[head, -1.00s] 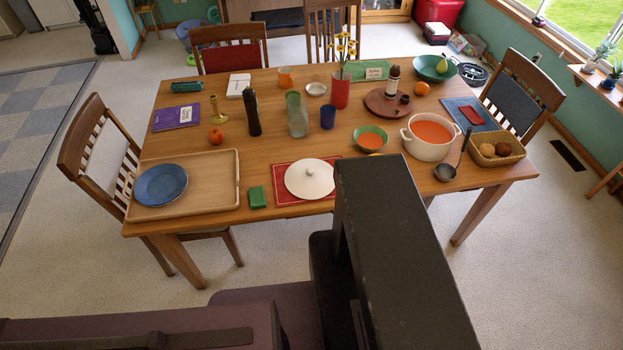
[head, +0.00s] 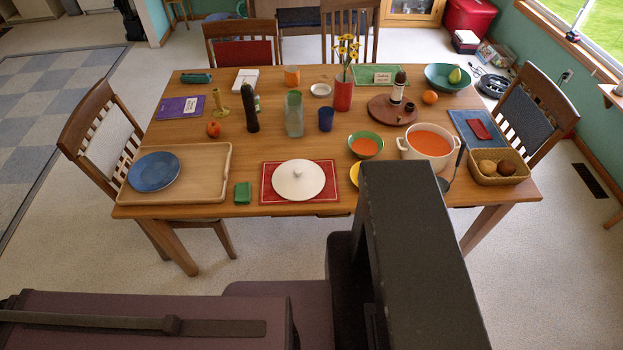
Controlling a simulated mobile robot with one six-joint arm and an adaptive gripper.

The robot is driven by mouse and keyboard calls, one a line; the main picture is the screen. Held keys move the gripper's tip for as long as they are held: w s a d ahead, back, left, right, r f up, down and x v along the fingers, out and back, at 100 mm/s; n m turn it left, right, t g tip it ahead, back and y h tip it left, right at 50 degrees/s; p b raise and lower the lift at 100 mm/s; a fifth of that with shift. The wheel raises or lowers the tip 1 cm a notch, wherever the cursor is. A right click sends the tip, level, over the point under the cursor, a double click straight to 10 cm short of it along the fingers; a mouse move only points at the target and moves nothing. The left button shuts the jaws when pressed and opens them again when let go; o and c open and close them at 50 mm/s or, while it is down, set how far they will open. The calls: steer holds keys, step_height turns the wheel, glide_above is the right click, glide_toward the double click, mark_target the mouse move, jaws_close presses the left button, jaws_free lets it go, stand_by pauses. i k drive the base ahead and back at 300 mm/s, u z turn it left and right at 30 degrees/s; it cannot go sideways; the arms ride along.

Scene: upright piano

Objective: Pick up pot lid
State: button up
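The pot lid (head: 298,181) is a white, shallow dome with a small round knob on top. It lies flat on a red placemat (head: 269,195) at the near edge of the table. A white two-handled pot (head: 427,144) with orange soup stands to its right, uncovered. My gripper is not in view; only large dark parts of my own body show in the foreground, to the right of and below the lid. They cover the table's near edge right of the placemat and part of a yellow item beside it.
A green block (head: 243,192) and a wooden tray (head: 208,190) with a blue plate (head: 153,171) lie left of the lid. A green bowl (head: 366,145), a blue cup (head: 326,119) and a glass bottle (head: 293,114) stand behind it. A ladle (head: 447,184) and basket (head: 498,168) are right.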

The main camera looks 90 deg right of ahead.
mark_target(297, 180)
steer(key=z, duration=0.05)
steer(key=k, duration=1.7)
steer(key=z, duration=2)
steer(key=i, duration=0.5)
steer(key=u, duration=0.35)
